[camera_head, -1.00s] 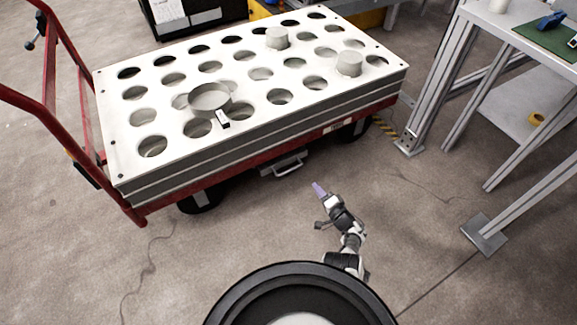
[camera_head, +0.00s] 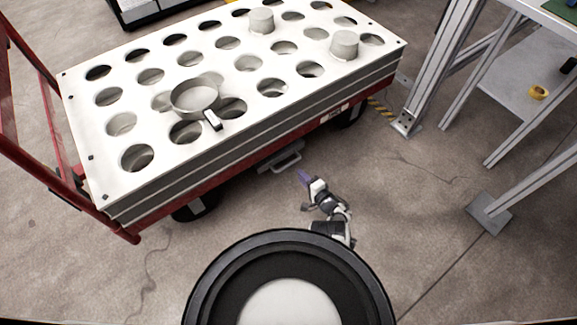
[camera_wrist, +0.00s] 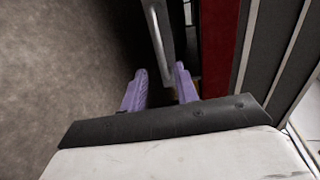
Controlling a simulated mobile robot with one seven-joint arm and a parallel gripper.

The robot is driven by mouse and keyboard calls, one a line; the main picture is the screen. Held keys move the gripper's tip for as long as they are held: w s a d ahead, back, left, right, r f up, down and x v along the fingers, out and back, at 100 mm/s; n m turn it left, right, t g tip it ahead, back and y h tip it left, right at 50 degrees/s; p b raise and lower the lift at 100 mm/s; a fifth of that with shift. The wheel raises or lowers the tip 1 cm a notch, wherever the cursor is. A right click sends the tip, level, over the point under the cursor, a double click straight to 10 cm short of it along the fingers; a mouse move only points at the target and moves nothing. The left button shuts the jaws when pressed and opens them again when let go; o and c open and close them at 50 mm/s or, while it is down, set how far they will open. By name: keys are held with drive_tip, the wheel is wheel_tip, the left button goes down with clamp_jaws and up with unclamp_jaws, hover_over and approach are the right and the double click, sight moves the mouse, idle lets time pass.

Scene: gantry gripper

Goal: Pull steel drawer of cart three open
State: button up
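The cart (camera_head: 85,178) has a red frame and a pale top plate with rows of round holes. Its steel drawer (camera_head: 270,167) sits low under the near long side, with a metal bar handle (camera_head: 287,161). In the wrist view the handle (camera_wrist: 159,45) runs down between the lines of the two purple fingers. My gripper (camera_head: 304,177) is close in front of the handle in the head view. In the wrist view my gripper (camera_wrist: 160,78) is open, its fingertips apart at the handle's near end. Whether they touch it cannot be told.
A round pan-like part (camera_head: 195,97) and two grey cylinders (camera_head: 261,21) stand on the cart's plate. A metal-framed bench (camera_head: 440,70) with a foot plate (camera_head: 487,214) stands at right. The floor between cart and bench is clear.

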drive_tip(key=shift+b+x, duration=2.3)
drive_tip(key=shift+x, duration=2.4)
drive_tip(key=shift+c, duration=0.2)
clamp_jaws()
